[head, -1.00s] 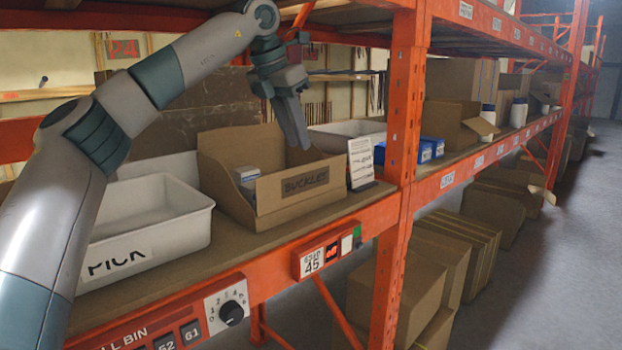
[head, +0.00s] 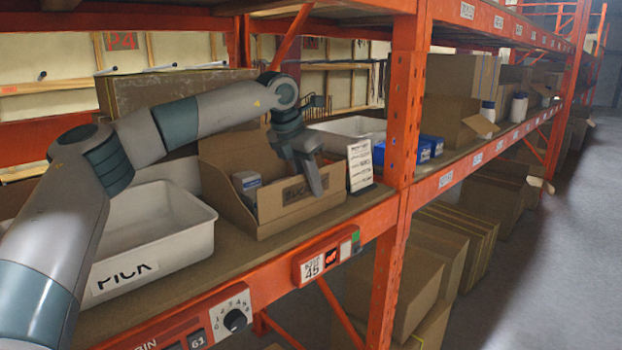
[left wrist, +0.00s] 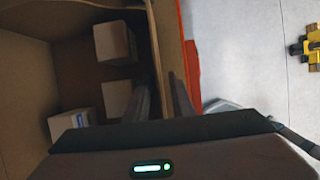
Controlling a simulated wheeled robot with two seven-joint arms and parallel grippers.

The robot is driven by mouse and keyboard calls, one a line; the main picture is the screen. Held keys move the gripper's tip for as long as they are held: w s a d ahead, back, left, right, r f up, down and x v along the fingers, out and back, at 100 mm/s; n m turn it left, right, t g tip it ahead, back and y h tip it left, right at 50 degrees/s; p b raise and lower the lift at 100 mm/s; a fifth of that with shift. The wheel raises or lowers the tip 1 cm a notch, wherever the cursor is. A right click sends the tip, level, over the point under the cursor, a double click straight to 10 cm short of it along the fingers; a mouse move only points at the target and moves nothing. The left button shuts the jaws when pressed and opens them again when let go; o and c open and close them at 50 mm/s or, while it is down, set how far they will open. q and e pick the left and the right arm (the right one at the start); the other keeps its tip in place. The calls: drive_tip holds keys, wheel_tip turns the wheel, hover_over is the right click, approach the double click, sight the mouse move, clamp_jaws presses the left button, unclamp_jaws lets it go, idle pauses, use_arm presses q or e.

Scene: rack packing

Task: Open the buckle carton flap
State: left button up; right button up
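The buckle carton (head: 264,222) is a brown open-topped box on the shelf. My left gripper (head: 318,182) points down at the right part of the front flap. In the left wrist view its two fingers (left wrist: 160,98) are apart, one on the inner side and one on the outer side of the flap's edge (left wrist: 166,40). Contact with the flap cannot be told. My right gripper is not in view.
A white PICK tote (head: 190,243) stands left of the carton. A white printed card (head: 360,165) stands just right of it, near the orange upright (head: 402,150). Blue boxes (head: 424,149) and another white bin (head: 350,127) are behind. The aisle in front is clear.

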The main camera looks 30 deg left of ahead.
use_arm(q)
drive_tip(key=shift+w+f, duration=0.2)
drive_tip(key=shift+f, duration=0.25)
clamp_jaws()
drive_tip(key=shift+r, duration=0.1)
idle(1.1)
